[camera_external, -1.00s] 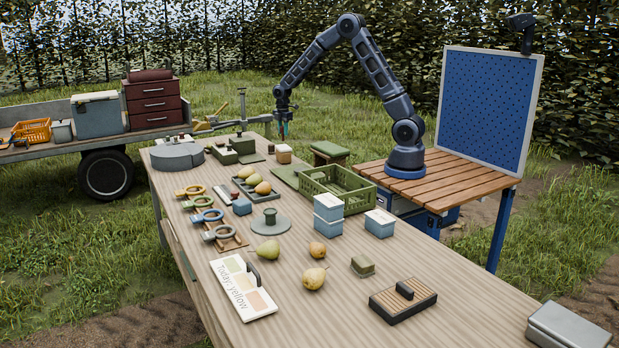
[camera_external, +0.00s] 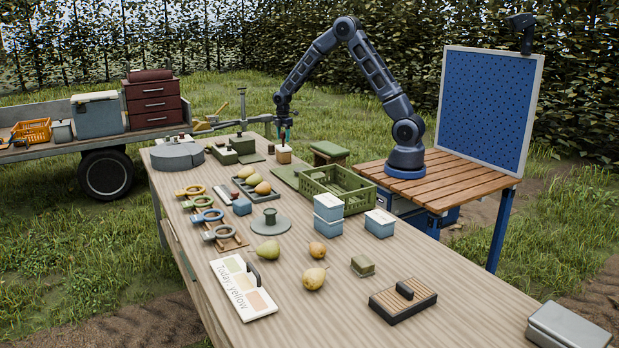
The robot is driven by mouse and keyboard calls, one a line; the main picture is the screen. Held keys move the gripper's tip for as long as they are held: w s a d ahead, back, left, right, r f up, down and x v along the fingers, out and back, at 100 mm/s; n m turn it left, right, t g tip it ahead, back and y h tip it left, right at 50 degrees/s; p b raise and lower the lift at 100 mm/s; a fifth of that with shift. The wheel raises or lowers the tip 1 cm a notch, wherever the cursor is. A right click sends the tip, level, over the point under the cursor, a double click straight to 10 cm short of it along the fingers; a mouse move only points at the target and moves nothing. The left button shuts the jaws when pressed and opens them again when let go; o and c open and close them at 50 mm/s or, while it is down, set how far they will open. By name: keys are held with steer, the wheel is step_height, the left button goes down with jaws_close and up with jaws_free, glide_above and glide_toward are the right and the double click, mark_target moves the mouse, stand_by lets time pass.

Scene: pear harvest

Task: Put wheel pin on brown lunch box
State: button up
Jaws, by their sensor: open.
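A small tan-brown box with a pale top, which looks like the brown lunch box (camera_external: 284,156), stands near the far edge of the long table. A thin, dark reddish upright piece, probably the wheel pin (camera_external: 283,141), stands on its top. My gripper (camera_external: 286,131) is open just above the box, pointing down. Its fingertips are close around or beside the top of the pin; at this size I cannot tell whether they touch it.
Green blocks (camera_external: 243,145) stand left of the box, and a green crate (camera_external: 337,188) stands in front to the right. A grey clamp post (camera_external: 242,107) rises behind. Pears, coloured rings (camera_external: 202,202) and blue boxes (camera_external: 328,214) lie nearer.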

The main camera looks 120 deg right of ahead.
steer(key=shift+r, duration=0.1)
step_height(320, 180, up, 12)
steer(key=w+a+r+t, duration=0.15)
steer(key=a+r, duration=0.35)
steer(key=a, duration=0.6)
steer(key=w+a+r+m+h, duration=0.1)
steer(key=w+a+r, duration=0.1)
steer(key=a+r, duration=0.65)
steer(key=w+a+r+t, duration=0.1)
steer(key=a+r, duration=0.2)
steer(key=a, duration=1.1)
steer(key=s+a+m+t, duration=0.1)
steer(key=s+a, duration=0.7)
steer(key=a, duration=0.3)
steer(key=s+a+m+t+y, duration=0.1)
steer(key=s+a, duration=0.7)
steer(key=a, duration=0.4)
steer(key=shift+s+a+r, duration=0.25)
steer(key=shift+s+a, duration=0.05)
